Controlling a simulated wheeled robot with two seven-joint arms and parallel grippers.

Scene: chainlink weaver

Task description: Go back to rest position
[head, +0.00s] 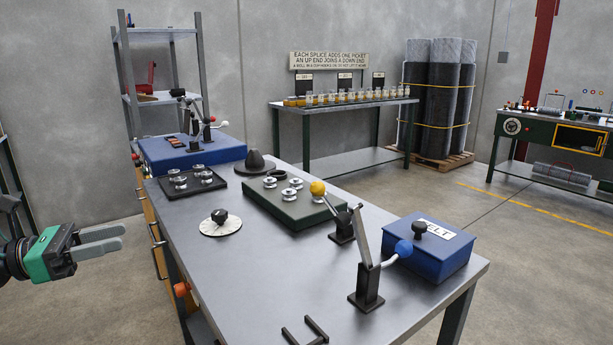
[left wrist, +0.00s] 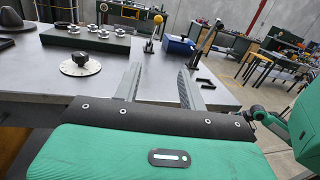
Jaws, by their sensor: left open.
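My left gripper (head: 98,243) is at the left edge of the head view, beside the workbench's left side. Its two grey fingers are apart and nothing is between them. In the left wrist view the open fingers (left wrist: 158,88) point toward the workbench (left wrist: 225,95), with the bench top seen between and beyond them. In the head view the gripper is apart from everything on the workbench (head: 260,270). My right gripper does not show in the head view. A green and dark arm part of mine shows at the right of the left wrist view, but no right fingertips can be made out.
The bench holds a round white dial (head: 220,224), a green block with metal spools (head: 290,210), a yellow-knobbed lever (head: 318,188), a blue-knobbed lever (head: 368,280), a blue box (head: 430,250) and a black tray (head: 192,184). The floor left of the bench is clear.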

